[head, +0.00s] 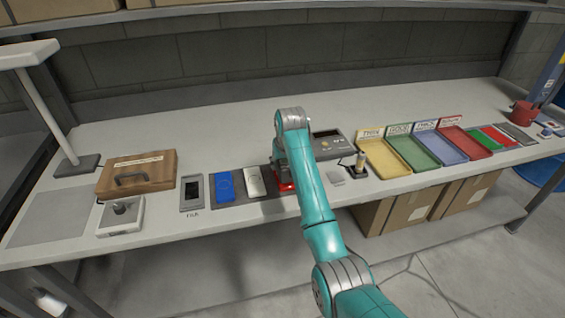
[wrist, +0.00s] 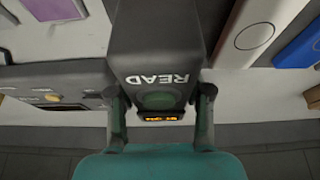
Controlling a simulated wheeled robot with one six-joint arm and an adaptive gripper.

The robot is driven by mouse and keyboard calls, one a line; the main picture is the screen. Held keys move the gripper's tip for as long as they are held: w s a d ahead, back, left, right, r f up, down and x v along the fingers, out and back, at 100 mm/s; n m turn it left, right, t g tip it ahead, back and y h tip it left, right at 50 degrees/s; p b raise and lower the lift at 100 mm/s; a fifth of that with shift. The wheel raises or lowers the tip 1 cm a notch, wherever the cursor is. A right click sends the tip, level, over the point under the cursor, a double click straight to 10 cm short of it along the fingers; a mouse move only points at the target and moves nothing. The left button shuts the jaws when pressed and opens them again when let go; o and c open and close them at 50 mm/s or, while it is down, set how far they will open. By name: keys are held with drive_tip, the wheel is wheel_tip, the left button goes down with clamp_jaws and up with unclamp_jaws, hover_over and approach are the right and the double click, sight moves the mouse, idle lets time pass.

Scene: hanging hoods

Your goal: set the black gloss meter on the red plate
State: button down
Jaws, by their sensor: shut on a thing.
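My gripper (wrist: 159,93) is shut on the black gloss meter (wrist: 156,38), with one finger at each side of it. The meter has the word READ, a green button and a small amber display facing the wrist camera. In the head view my arm hides most of the gripper and meter.
A white device (head: 254,182) and a blue device (head: 225,185) lie left of the gripper. A dark grey instrument (head: 328,145) stands to the right, then yellow (head: 384,158), blue (head: 437,148) and red (head: 465,142) trays. A wooden case (head: 137,174) is at left.

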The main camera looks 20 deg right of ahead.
drive_tip(key=shift+f, duration=0.5)
drive_tip(key=shift+c, duration=2)
unclamp_jaws()
drive_tip(key=shift+f, duration=0.1)
drive_tip(key=v, duration=1.2)
drive_tip(key=shift+s, duration=0.15)
